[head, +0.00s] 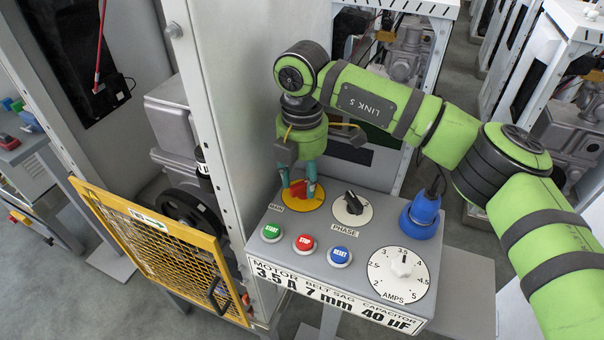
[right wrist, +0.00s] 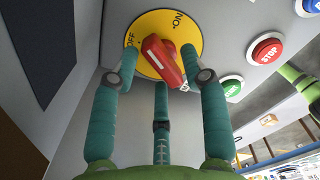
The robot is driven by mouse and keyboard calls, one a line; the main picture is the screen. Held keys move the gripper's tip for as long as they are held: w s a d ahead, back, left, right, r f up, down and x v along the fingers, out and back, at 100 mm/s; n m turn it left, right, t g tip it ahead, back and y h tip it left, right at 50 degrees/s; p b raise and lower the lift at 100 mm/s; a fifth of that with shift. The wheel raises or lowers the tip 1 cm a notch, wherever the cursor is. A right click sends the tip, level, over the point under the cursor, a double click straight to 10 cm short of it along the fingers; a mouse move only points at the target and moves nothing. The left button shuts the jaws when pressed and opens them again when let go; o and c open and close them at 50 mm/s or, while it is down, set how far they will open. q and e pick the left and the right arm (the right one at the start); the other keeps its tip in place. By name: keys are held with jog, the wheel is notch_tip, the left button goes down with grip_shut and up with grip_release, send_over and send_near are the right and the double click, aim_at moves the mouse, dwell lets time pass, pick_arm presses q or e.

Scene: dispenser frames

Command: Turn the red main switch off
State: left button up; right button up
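The red main switch (head: 297,190) sits on a round yellow plate (head: 301,203) at the back left of the grey control panel. In the right wrist view, the red handle (right wrist: 162,62) lies slanted across the yellow plate (right wrist: 198,32), with OFF at left and ON at upper right. My right gripper (head: 298,184) comes down over the switch. In the right wrist view its teal fingers (right wrist: 159,52) are apart, on either side of the handle, with a third finger below. Gaps show beside the handle; firm contact cannot be told.
The panel also has a black PHASE knob (head: 353,204), green START (head: 271,231), red STOP (head: 305,242) and blue RESET (head: 340,256) buttons, a blue plug (head: 421,214) and an AMPS dial (head: 401,265). A yellow mesh guard (head: 160,255) stands at left; a tall grey cabinet wall rises behind.

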grip_shut()
jog(key=shift+f+b, duration=0.15)
jog(key=shift+b, duration=0.15)
jog(key=shift+n+b, duration=0.45)
jog(key=shift+n, duration=0.35)
pick_arm(q)
jog(key=shift+s+f, duration=0.7)
jog(key=shift+s, duration=0.05)
jog(key=shift+a, duration=0.1)
